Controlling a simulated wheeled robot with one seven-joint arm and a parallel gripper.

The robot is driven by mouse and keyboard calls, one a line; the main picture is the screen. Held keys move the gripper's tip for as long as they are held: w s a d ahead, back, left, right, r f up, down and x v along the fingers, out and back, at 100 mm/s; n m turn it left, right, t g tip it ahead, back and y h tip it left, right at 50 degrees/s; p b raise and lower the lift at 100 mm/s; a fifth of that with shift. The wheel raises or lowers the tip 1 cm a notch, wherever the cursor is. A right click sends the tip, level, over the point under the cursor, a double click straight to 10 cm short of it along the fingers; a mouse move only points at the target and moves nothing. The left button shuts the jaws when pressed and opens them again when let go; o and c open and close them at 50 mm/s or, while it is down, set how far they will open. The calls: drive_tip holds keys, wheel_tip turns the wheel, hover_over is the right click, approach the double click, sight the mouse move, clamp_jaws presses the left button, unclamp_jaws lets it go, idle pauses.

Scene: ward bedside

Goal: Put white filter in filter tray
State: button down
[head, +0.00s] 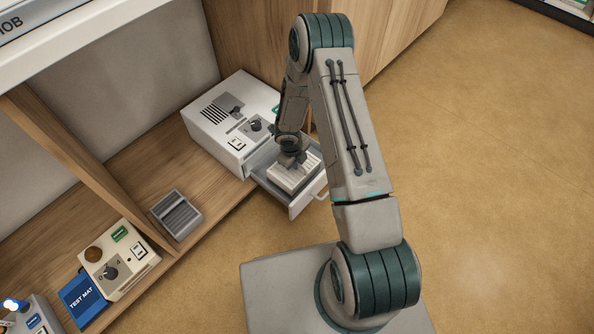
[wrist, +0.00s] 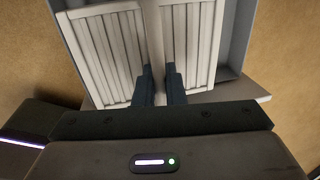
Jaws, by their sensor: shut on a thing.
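The white filter (head: 293,179) is a pale pleated block with a raised bar along its middle. It sits inside or just above the filter tray (head: 297,206), a drawer pulled out from the front of a white machine; I cannot tell whether it touches the tray floor. My gripper (head: 288,160) is over the filter from above. In the wrist view my gripper (wrist: 158,84) is shut on the middle bar of the white filter (wrist: 112,55), with pleats on both sides. The tray wall (wrist: 238,35) shows around the filter.
The white machine (head: 215,125) with knobs and vents stands on a wooden shelf. A grey ribbed filter (head: 175,214) lies on the shelf to its left. A control box (head: 116,262) and a blue test mat (head: 82,300) are at lower left. The floor (head: 480,150) at right is clear.

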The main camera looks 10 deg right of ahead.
wheel_tip(320, 180, down, 4)
drive_tip(key=shift+f+b, duration=0.2)
drive_tip(key=shift+b, duration=0.9)
drive_tip(key=shift+r, duration=0.1)
drive_tip(key=c, duration=1.9)
unclamp_jaws()
drive_tip(key=shift+f, duration=0.2)
drive_tip(key=o, duration=0.4)
drive_tip(key=shift+r, duration=0.1)
